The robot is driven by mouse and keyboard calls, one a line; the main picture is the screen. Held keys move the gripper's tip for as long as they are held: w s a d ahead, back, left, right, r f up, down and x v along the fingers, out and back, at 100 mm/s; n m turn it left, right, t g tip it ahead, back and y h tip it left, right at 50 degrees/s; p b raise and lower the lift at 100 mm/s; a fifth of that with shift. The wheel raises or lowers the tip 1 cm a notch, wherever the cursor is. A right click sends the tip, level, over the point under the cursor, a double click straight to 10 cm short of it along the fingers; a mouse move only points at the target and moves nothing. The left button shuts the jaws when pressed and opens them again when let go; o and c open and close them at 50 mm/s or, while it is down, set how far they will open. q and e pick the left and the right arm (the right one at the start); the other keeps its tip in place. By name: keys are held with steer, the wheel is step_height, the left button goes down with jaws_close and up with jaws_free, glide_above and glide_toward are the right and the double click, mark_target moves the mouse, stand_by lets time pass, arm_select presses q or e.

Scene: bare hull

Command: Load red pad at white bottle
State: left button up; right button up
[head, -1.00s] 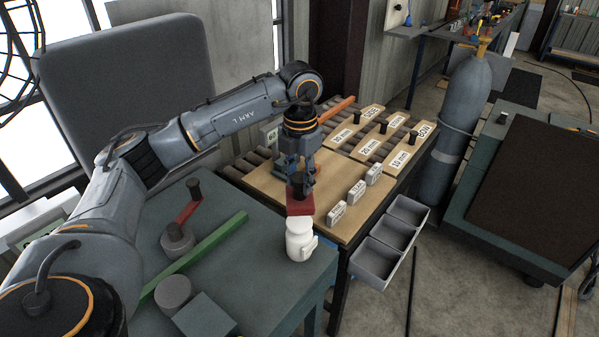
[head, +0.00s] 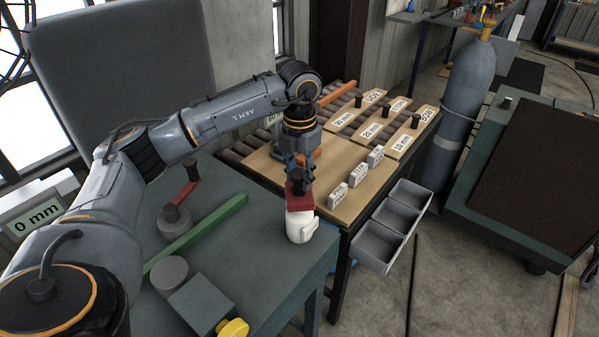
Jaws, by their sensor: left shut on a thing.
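The white bottle (head: 299,226) stands near the right edge of the grey-green table. The red pad (head: 299,201) is at the top of the bottle and hides the bottle's upper part. My left gripper (head: 299,184) points down and is shut on the red pad from above. I cannot tell whether the pad touches the bottle or is just in front of its top. My right gripper is not in view.
A green bar (head: 196,237), a grey round base with a red arm (head: 175,221) and a grey block (head: 203,303) lie left of the bottle. A wooden board (head: 262,170) with small labelled blocks is behind. Grey bins (head: 378,245) hang at the right.

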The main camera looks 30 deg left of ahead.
arm_select(q)
steer(key=shift+f, duration=0.1)
stand_by(0.7)
steer(key=shift+f+b, duration=0.35)
stand_by(1.3)
steer(key=shift+r+p, duration=2.3)
steer(key=shift+r, duration=1.25)
steer(key=shift+f, duration=0.1)
